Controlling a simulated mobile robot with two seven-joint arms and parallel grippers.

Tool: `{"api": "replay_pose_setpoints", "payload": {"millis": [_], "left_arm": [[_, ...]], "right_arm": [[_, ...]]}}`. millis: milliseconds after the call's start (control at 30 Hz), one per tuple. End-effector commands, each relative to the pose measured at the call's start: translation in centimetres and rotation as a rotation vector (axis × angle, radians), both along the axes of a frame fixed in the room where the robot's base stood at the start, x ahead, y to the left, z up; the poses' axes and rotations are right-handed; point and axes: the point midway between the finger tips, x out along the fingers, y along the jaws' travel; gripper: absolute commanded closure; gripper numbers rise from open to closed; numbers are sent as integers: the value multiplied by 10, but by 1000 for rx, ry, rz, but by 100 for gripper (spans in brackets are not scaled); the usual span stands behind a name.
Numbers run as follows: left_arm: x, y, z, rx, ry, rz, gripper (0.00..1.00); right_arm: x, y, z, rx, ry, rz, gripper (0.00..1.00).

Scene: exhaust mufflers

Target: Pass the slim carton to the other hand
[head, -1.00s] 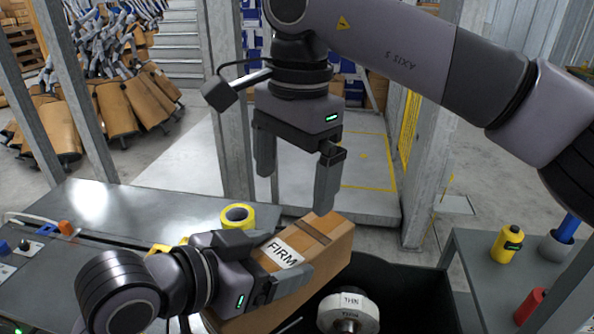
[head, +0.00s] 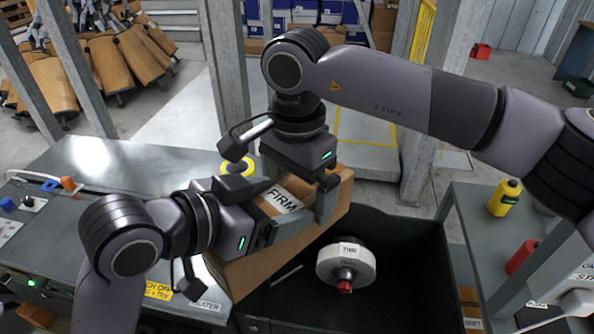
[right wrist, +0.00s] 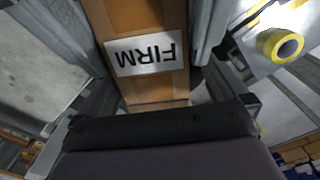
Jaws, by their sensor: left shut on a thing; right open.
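The slim carton (head: 265,257) is a brown box with a white FIRM label, held tilted above a dark bin. My left gripper (head: 283,212) is shut on it from the left, near the label. My right gripper (head: 299,196) is open and comes down from above at the carton's upper right end, with a finger in front of the near face. In the right wrist view the carton (right wrist: 145,18) lies between the right gripper's two fingers (right wrist: 148,60), label upside down. Whether those fingers touch it I cannot tell.
The dark bin (head: 412,262) below holds a white round part (head: 345,262). A grey bench (head: 95,165) with a yellow tape roll (head: 237,166) is at left. A side table at right holds a yellow bottle (head: 504,197) and a red can (head: 522,252). Metal posts stand behind.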

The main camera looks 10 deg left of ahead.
Motion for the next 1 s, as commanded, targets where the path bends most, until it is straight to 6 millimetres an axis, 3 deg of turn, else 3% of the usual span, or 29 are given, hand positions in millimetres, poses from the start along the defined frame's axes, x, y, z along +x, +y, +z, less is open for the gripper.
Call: {"api": "replay_pose_setpoints", "payload": {"millis": [267, 467, 500, 533, 600, 1000], "left_arm": [[0, 0, 1, -1, -3, 0, 64], [-1, -1, 1, -3, -2, -4, 64], [-1, -1, 1, -3, -1, -6, 64], [-1, -2, 1, -4, -2, -7, 15], [-1, -2, 1, -4, -1, -7, 0], [2, 5, 2, -56, 20, 18, 0]], "right_arm": [[0, 0, -2, 1, 1, 0, 0], [0, 0, -1, 2, 0, 0, 62], [0, 1, -1, 3, -1, 0, 63], [0, 1, 0, 5, -2, 0, 63], [0, 1, 0, 6, -2, 1, 63], [-1, 1, 0, 3, 1, 3, 63]]}}
